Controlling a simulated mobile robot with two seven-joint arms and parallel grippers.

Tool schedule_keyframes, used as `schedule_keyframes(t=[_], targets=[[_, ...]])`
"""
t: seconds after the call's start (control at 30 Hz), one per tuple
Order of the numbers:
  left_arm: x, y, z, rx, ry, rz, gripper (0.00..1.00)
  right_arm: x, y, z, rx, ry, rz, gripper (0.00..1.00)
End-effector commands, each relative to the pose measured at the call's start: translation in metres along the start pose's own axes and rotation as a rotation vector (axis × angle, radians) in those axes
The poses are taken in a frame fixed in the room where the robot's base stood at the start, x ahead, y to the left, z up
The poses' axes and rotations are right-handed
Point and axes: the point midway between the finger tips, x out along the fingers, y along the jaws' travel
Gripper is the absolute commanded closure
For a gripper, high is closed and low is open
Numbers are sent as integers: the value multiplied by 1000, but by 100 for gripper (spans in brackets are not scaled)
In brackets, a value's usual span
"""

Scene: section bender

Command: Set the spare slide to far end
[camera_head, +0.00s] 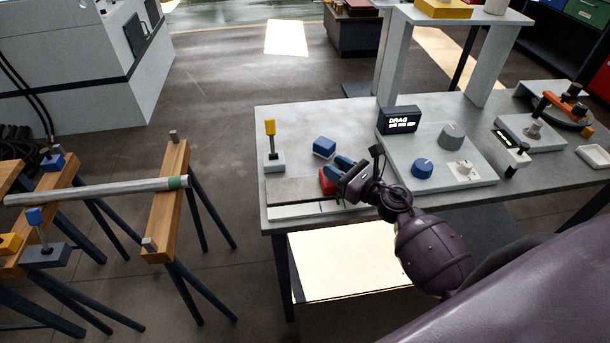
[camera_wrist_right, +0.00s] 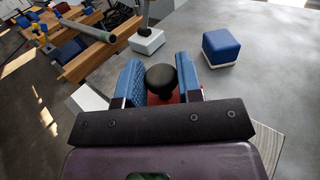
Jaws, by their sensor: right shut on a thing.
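The spare slide appears to be the small red block (camera_head: 326,183) on a flat grey rail (camera_head: 292,191) along the front left of the bench. In the right wrist view a round black knob (camera_wrist_right: 160,78) stands on its red body (camera_wrist_right: 155,100). My right gripper (camera_head: 341,170) has its blue fingers on either side of the knob and is shut on it. The fingers hide part of the slide. A pale strip (camera_head: 300,210) lies along the rail's front. My left gripper is not in view.
A blue cube (camera_head: 324,147) sits behind the rail. A grey block with a yellow-topped lever (camera_head: 271,140) stands at the rail's left. A black display (camera_head: 398,120) and a panel with a blue knob (camera_head: 422,168) are to the right. Wooden trestles bear a pipe (camera_head: 110,188) farther left.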

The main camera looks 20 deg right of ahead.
Motion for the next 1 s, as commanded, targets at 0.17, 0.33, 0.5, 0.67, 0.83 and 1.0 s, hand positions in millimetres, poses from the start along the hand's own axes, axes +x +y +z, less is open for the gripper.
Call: schedule_keyframes(t=[0.17,0.33,0.5,0.67,0.83,1.0], targets=[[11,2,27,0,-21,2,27,-28,-35,-7,-3,6,-2,100],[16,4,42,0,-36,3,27,-45,-56,-5,-1,4,-2,100],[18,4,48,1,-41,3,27,-53,-66,-2,0,2,0,100],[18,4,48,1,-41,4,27,-55,-69,-1,1,1,-1,100],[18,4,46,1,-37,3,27,-55,-70,0,0,1,-3,100],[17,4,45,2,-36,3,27,-55,-70,0,0,1,-5,52]])
